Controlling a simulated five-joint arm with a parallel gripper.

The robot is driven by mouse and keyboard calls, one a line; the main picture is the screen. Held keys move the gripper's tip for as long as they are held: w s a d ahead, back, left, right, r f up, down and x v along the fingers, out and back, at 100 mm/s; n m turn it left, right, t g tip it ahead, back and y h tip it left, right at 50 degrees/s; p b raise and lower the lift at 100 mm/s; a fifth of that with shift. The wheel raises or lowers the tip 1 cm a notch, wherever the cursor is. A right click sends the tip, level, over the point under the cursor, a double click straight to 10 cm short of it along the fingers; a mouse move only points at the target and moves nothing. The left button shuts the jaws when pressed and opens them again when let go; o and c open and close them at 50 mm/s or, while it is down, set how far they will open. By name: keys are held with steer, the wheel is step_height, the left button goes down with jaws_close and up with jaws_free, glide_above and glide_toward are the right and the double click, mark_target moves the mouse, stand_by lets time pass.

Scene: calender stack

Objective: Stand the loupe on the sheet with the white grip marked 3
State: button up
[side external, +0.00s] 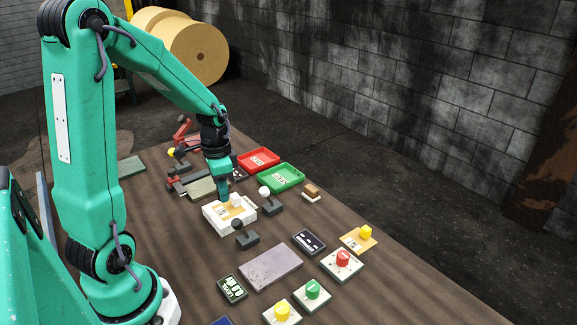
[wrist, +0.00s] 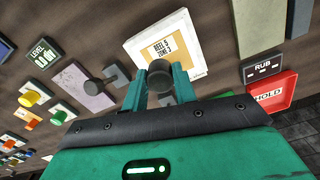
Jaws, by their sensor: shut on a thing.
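The sheet (side external: 231,211) is tan with a white label and lies on top of a thick white block (side external: 233,228). In the wrist view the sheet (wrist: 180,38) shows the label "REEL 5 ZONE 3", and the grip is not clearly seen. My gripper (side external: 222,197) points down at the far edge of the sheet. In the wrist view my gripper (wrist: 160,88) is shut on a dark round cylinder, seemingly the loupe (wrist: 160,74). The side view does not show the loupe clearly, and I cannot tell whether it touches the sheet.
A white-knobbed tool (side external: 270,203) and a black-knobbed tool (side external: 246,236) stand close to the block. Red (side external: 259,159) and green (side external: 280,178) trays lie behind. A purple plate (side external: 271,268), a yellow-gripped sheet (side external: 358,240) and several colored knobs occupy the front.

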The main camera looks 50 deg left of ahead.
mark_target(224, 210)
steer(key=shift+a+f, duration=0.25)
steer(key=shift+a, duration=0.2)
steer(key=shift+f, duration=2)
steer(key=shift+f, duration=0.15)
steer(key=o, duration=0.9)
steer(key=shift+o, duration=0.2)
steer(key=shift+r, duration=6.15)
steer(key=shift+d, duration=0.1)
